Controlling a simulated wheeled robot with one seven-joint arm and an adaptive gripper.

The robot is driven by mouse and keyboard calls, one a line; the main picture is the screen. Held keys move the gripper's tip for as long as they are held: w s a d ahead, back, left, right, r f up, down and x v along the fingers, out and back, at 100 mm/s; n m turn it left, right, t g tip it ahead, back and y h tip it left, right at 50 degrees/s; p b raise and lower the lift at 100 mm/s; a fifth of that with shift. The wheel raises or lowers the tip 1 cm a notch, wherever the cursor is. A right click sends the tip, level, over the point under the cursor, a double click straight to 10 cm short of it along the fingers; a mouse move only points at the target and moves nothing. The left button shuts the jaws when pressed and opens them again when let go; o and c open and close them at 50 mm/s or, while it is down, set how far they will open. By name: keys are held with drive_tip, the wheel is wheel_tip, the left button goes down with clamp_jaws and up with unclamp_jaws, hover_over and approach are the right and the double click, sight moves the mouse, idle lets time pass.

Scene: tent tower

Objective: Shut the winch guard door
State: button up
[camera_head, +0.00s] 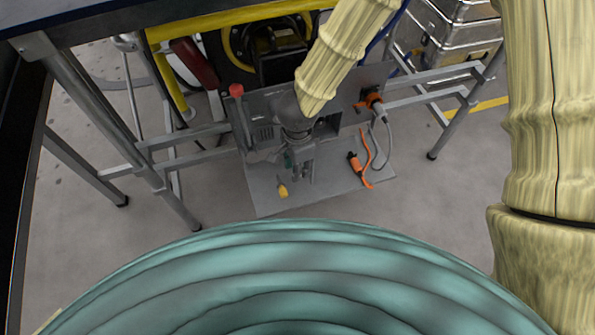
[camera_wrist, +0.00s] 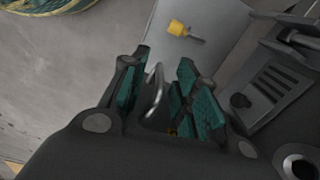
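A grey flat panel (camera_head: 345,190) lies below an upright grey panel (camera_head: 348,95) under the table frame. I cannot tell for sure which one is the winch guard door. My gripper (camera_head: 298,172) points down over the left part of the flat panel. In the wrist view, my gripper (camera_wrist: 165,62) has its teal-padded fingers apart. A bent metal handle (camera_wrist: 154,90) shows between them, with gaps visible on both sides. The flat panel (camera_wrist: 200,60) is behind the fingertips. My gripper's body hides the lower end of the handle.
A yellow-handled tool (camera_head: 282,190) and an orange plug with cable (camera_head: 358,170) lie on the flat panel. An orange connector (camera_head: 372,101) is on the upright panel. A red knob (camera_head: 236,90) stands left. Metal table legs (camera_head: 180,205) flank the area.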

drive_tip(key=shift+f, duration=0.85)
clamp_jaws()
